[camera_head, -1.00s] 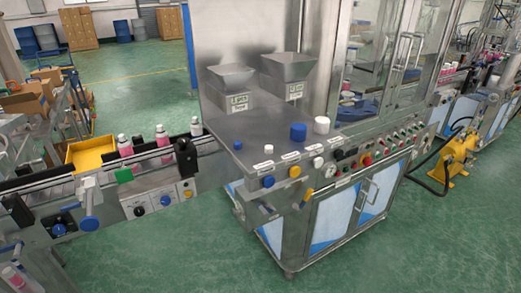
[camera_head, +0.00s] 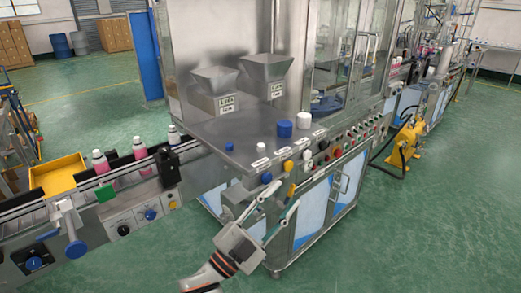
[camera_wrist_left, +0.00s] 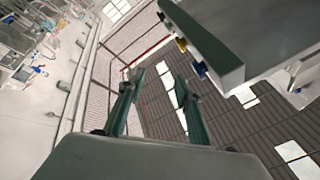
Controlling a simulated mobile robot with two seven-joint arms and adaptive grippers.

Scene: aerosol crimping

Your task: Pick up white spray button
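The white spray button (camera_head: 261,147) is a small white piece on the steel worktop (camera_head: 245,130), near its front edge, right of a small blue button (camera_head: 229,147). My left gripper (camera_head: 279,197) is in front of the machine, below the worktop edge, with its fingers pointing up and apart. It is empty and clear of the white button. In the left wrist view my gripper's two green fingers (camera_wrist_left: 153,82) stand apart with nothing between them, and the white button cannot be made out there. My right gripper is not in view.
A larger blue cap (camera_head: 284,129) and a white cap (camera_head: 304,120) stand right of the buttons. Two steel hoppers (camera_head: 215,90) stand behind. A conveyor with pink bottles (camera_head: 101,161) is at left.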

